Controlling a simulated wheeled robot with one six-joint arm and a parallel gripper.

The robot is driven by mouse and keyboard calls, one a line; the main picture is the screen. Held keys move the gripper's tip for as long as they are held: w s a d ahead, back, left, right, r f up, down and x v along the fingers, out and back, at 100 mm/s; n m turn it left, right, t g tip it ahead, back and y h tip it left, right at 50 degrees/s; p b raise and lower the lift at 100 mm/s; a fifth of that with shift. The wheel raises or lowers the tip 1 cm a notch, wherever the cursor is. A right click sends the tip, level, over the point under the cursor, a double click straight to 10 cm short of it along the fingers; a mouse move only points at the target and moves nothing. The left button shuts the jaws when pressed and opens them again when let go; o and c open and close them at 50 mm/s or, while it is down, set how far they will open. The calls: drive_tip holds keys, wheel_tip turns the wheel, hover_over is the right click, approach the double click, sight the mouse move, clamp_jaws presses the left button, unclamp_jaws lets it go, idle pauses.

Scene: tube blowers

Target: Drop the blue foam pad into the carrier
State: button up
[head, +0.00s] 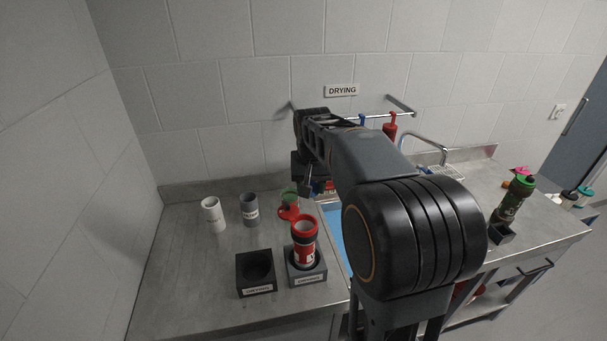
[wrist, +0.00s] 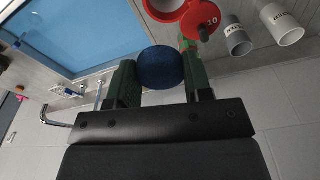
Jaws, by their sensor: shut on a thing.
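A dark blue round foam pad (wrist: 161,68) is held between the green fingers of my gripper (wrist: 160,80) in the wrist view. The carrier (head: 304,252) is a red and white tube standing upright in a dark labelled holder. Its red lid (head: 289,212) is swung open to the far left side. In the wrist view the carrier's red rim (wrist: 166,14) shows at the top edge, with the lid (wrist: 201,22) beside it; the pad is apart from it. In the head view my arm hides much of the gripper, which is behind the carrier.
An empty dark holder (head: 256,271) stands left of the carrier. A white cup (head: 213,215) and a grey cup (head: 249,209) stand behind it. A blue basin (wrist: 75,35) lies beside the carrier. The counter's left part is clear.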

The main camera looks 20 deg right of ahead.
drive_tip(key=shift+w+f, duration=0.2)
drive_tip(key=shift+f, duration=0.15)
drive_tip(key=shift+s+d+f, duration=0.15)
drive_tip(key=shift+f, duration=0.5)
wheel_tip(320, 180, down, 4)
drive_tip(key=b, duration=0.3)
drive_tip(key=o, duration=1)
drive_tip(key=shift+c, duration=0.2)
drive_tip(key=r, duration=0.4)
drive_tip(key=s+r, duration=0.1)
drive_tip(key=r, duration=0.4)
drive_tip(key=r+b, duration=0.1)
drive_tip(key=r, duration=0.3)
drive_tip(key=shift+s+a+r, duration=0.25)
drive_tip(key=shift+a+r, duration=0.15)
